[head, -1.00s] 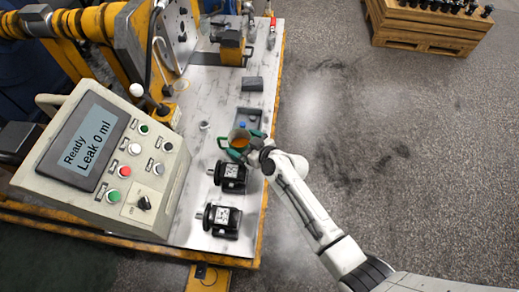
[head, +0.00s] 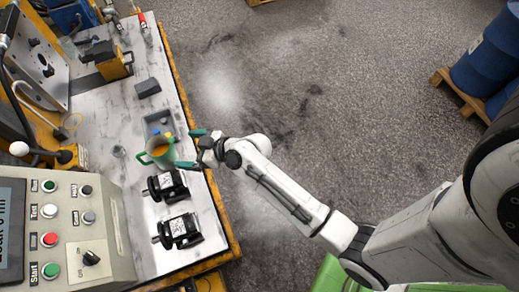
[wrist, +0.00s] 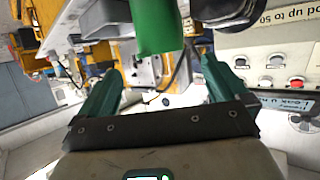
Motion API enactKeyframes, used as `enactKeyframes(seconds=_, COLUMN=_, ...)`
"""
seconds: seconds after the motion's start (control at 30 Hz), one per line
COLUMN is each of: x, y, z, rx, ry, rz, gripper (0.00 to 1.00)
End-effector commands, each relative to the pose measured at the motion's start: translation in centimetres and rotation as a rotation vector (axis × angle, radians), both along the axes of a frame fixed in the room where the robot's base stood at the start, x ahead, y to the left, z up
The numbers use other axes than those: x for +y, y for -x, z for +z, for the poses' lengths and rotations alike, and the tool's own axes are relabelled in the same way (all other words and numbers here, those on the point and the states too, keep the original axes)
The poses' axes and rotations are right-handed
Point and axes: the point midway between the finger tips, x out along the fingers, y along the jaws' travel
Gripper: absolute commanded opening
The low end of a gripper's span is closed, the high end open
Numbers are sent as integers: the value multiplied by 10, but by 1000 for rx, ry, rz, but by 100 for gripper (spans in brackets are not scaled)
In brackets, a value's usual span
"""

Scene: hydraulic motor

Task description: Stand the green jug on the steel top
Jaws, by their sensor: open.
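The green jug (head: 160,152) looks upright on the steel top (head: 118,215), with its handle on the left and orange showing inside. It is beside the grey tray and just above the upper black motor in the head view. My gripper (head: 190,149) is open and empty on the jug's right, its green fingers pointing at it with a small gap. In the wrist view, the jug (wrist: 158,28) shows at the top, beyond the open fingers (wrist: 153,92). The jug's base is partly hidden in both views.
The control box (head: 85,235) is at lower left. Floor (head: 290,110) right of the bench is open.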

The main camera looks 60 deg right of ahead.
Motion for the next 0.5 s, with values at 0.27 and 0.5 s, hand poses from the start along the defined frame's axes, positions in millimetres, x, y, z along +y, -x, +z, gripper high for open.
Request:
enactKeyframes(seconds=0.27, x=20, y=68, z=-15, rx=295, ry=4, rz=79, gripper=100)
enactKeyframes(seconds=0.5, x=-11, y=197, z=-14, rx=807, ry=86, rz=-77, gripper=100)
